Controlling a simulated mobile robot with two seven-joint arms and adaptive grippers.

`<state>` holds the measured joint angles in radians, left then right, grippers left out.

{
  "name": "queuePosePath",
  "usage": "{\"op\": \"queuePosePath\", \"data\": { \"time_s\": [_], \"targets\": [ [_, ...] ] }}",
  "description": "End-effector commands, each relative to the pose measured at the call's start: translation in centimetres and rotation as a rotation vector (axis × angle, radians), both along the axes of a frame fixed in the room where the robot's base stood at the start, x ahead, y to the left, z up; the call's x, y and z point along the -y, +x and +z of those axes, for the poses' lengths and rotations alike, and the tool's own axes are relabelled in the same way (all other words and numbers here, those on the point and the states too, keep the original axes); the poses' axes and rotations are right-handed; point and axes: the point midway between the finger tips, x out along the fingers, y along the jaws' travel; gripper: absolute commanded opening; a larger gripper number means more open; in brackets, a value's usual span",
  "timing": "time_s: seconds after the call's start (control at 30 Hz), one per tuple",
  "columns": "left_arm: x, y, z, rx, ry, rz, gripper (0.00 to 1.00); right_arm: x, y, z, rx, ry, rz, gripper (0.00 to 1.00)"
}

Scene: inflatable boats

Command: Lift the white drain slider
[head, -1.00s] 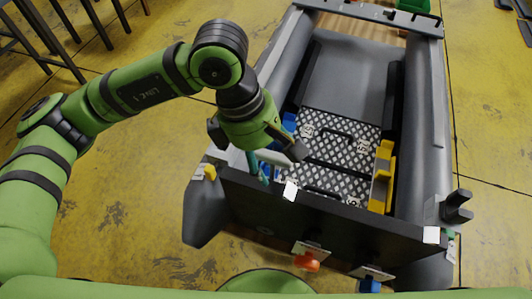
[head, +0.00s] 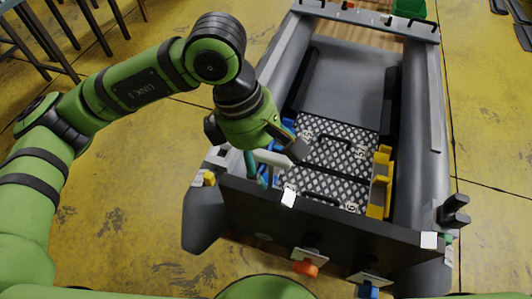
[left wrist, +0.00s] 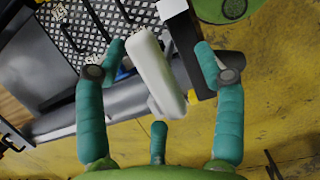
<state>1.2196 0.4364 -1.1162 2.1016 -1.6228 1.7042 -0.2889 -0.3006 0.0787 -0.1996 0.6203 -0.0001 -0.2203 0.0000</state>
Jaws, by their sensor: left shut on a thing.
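The white drain slider (left wrist: 155,72) is a pale rounded bar between the teal fingers of my left gripper (left wrist: 160,52) in the left wrist view. In the head view the slider (head: 272,158) shows as a white bar under my left gripper (head: 258,165), above the left end of the boat's dark transom (head: 310,222). The gripper is shut on it. The palm hides part of the slider in the head view. My right gripper is not in view.
The grey inflatable boat (head: 437,120) has a patterned floor plate (head: 335,150), a yellow bracket (head: 377,195) and blue parts by the left tube. An orange knob (head: 305,268) and a blue one (head: 368,290) sit on the transom. Yellow floor (head: 120,220) lies clear at left.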

Motion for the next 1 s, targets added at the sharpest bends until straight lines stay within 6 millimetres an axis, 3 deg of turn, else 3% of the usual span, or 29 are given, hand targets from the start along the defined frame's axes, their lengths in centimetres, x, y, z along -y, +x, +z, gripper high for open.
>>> {"op": "queuePosePath", "data": {
  "time_s": [0.1,0.53,1.0],
  "targets": [
    [0.6,-0.7,1.9,-0.007,-0.017,-0.020,0.47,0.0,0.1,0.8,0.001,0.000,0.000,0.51],
    [0.3,-0.4,6.1,-0.004,-0.011,-0.015,0.47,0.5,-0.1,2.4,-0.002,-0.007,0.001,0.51],
    [0.2,-0.3,6.7,-0.006,-0.008,-0.010,0.47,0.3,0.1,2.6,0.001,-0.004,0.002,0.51]
  ]
}}
